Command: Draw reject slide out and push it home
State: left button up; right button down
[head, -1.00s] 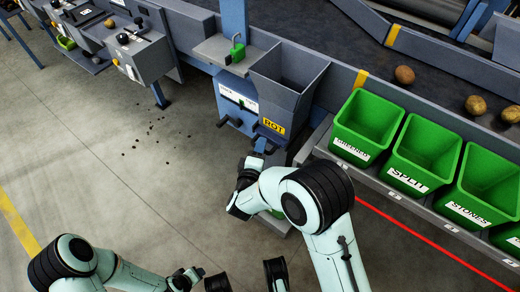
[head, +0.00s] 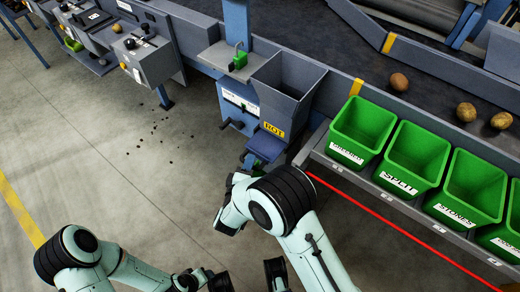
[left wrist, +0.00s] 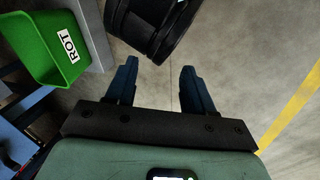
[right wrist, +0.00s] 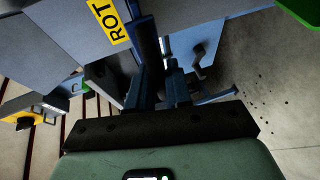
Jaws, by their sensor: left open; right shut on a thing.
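The reject slide (head: 267,147) is a blue plate showing below the yellow ROT label (head: 273,130) on the grey chute (head: 288,85). It sticks out at the front of the chute. My right gripper (head: 248,162) is at its front end, partly hidden by my right wrist. In the right wrist view my right gripper (right wrist: 165,88) is shut on a dark blue part that I take as the slide's handle; the contact is dim. My left gripper (left wrist: 157,82) is open and empty above the floor in the left wrist view.
A green ROT bin (left wrist: 50,45) shows in the left wrist view. Green bins (head: 415,155) stand in a grey rack at the right. A control box (head: 145,55) is at upper left.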

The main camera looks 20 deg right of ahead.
pick_arm(q)
jog(key=shift+g+h, duration=0.4)
jog(key=shift+g, duration=0.4)
jog(key=s+r, duration=0.1)
jog(key=s+d+r+p, duration=0.1)
jog(key=s, duration=0.1)
jog(key=s+d+r+p, duration=0.1)
jog(key=shift+s+d+r, duration=0.1)
jog(key=shift+s+r, duration=0.05)
jog(key=shift+s, duration=0.05)
pick_arm(e)
jog(key=s+a, duration=0.1)
jog(key=a, duration=0.1)
jog(key=s+a, duration=0.2)
jog(key=shift+s+a, duration=0.3)
jog(key=shift+a, duration=0.05)
jog(key=c, duration=1.1)
grip_release()
jog(key=shift+a, duration=0.1)
pick_arm(q)
jog(key=shift+s+d+r+g+p, duration=0.25)
jog(key=shift+s+r+g+p, duration=0.05)
jog(key=shift+s+r+p, duration=0.75)
pick_arm(e)
jog(key=v, duration=1.3)
jog(key=shift+s, duration=0.3)
